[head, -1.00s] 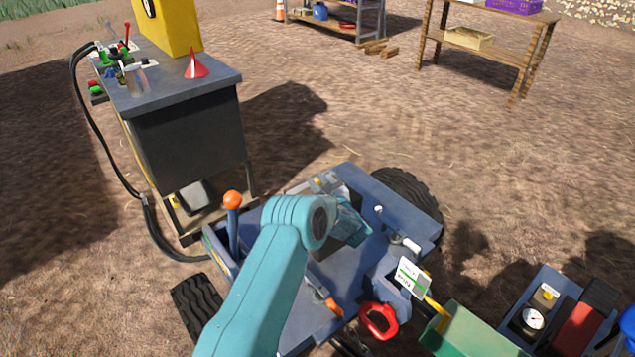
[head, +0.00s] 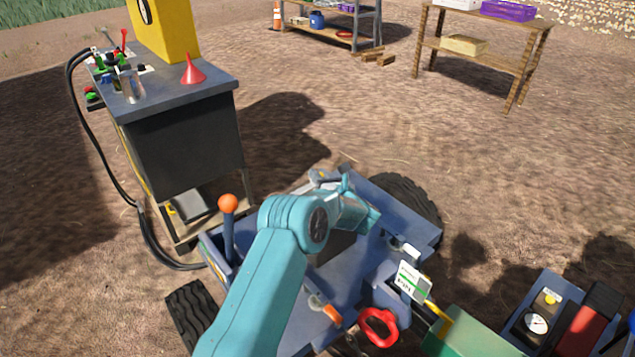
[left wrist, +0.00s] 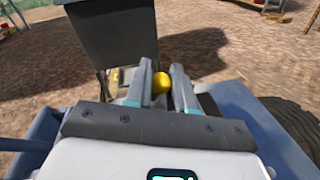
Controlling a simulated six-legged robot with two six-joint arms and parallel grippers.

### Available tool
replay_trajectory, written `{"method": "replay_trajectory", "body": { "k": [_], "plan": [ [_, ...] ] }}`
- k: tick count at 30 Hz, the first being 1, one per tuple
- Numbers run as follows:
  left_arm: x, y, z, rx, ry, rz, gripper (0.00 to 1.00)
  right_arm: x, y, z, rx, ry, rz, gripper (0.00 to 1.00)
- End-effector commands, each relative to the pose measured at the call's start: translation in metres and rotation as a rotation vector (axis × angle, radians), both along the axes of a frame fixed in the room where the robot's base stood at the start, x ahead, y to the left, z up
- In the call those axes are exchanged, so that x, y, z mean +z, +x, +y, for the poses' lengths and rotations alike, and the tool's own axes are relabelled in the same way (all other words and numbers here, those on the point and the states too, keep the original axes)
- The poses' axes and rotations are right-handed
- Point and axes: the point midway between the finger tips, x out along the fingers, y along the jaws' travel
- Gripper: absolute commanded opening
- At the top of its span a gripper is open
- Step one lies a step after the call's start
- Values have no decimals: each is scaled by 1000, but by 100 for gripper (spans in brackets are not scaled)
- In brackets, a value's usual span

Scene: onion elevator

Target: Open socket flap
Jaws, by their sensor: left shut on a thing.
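My left arm reaches over the blue wheeled vehicle (head: 372,262). My left gripper (head: 345,184) is at the vehicle's far side, beside a small grey fitting (head: 322,177). In the left wrist view, the two fingers of my left gripper (left wrist: 161,72) are close around a round yellow knob (left wrist: 161,84). It seems to belong to the socket flap, but the flap itself is mostly hidden by the gripper and I cannot tell how far open it is. My right gripper is not in view.
A dark cabinet (head: 185,145) with a red funnel (head: 193,70) on top stands at the left. A lever with an orange ball (head: 228,203) rises near my left arm. A red ring handle (head: 378,327) sits at the front.

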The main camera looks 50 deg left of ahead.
Motion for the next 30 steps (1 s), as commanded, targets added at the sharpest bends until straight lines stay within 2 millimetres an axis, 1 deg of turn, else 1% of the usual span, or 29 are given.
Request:
{"method": "replay_trajectory", "body": {
  "k": [4, 10, 25, 26, 27, 28, 30],
  "plan": [
    [3, 5, -1, -1, 6, 71, 0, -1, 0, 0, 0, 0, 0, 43],
    [6, 8, -1, 0, 12, 132, 0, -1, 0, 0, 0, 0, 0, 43],
    [7, 9, -1, -1, 13, 152, 0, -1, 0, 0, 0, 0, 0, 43],
    [7, 9, -1, -1, 13, 152, 30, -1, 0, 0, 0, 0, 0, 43],
    [7, 9, -1, -1, 13, 152, 43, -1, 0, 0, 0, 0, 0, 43],
    [7, 9, -1, -1, 13, 152, 46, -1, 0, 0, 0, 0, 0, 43],
    [7, 9, -1, -1, 13, 152, 46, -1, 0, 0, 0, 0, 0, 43]
  ]
}}
